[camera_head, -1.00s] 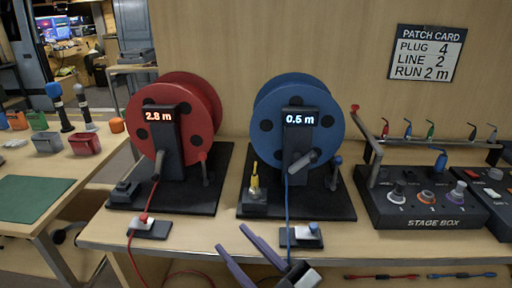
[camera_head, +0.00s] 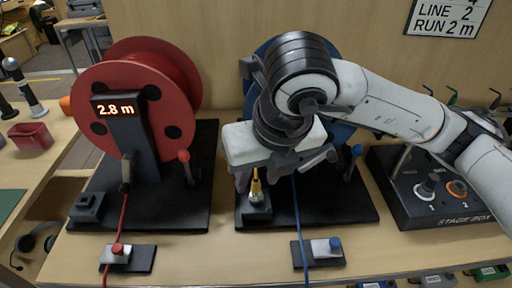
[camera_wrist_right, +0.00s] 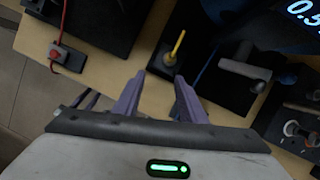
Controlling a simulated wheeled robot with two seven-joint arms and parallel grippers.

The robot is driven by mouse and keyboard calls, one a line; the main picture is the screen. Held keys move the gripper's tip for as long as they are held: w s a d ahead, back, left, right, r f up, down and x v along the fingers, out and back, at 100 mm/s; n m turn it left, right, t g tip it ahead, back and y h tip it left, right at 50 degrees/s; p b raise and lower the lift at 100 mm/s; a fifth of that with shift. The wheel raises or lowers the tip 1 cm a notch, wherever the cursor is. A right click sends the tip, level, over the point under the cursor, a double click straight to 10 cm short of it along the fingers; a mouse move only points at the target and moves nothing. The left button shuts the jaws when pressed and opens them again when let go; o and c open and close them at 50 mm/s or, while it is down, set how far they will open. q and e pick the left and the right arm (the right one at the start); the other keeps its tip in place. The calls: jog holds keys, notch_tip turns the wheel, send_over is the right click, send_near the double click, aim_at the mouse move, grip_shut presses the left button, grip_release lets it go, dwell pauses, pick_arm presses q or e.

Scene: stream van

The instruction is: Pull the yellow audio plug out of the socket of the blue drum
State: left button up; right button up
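The yellow audio plug (camera_head: 256,188) stands upright in the socket block (camera_head: 258,212) at the front left of the blue drum's base. The blue drum (camera_head: 341,133) is mostly hidden behind my right arm. My right gripper (camera_head: 255,178) is above and around the plug area, its fingers mostly hidden there. In the right wrist view its two purple fingers (camera_wrist_right: 161,80) are apart with nothing between them. The yellow plug (camera_wrist_right: 177,46) shows just beyond the tips, nearer the right finger. Contact is not visible. My left gripper is out of view.
The red drum (camera_head: 179,70) with its 2.8 m display stands to the left. The stage box (camera_head: 441,212) is at the right, under my arm.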

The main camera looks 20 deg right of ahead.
aim_at(257, 183)
jog(key=shift+h, duration=0.3)
jog(key=w+f, duration=0.1)
jog(key=f, duration=0.1)
jog(key=w+d+f, duration=0.1)
jog(key=w+f, duration=0.1)
jog(key=f, duration=0.1)
jog(key=w+f, duration=0.2)
jog(key=f, duration=0.1)
jog(key=shift+w+d+f+p, duration=0.1)
jog(key=shift+d+f+p, duration=0.15)
jog(key=shift+p, duration=0.05)
jog(key=shift+t, duration=0.3)
grip_shut()
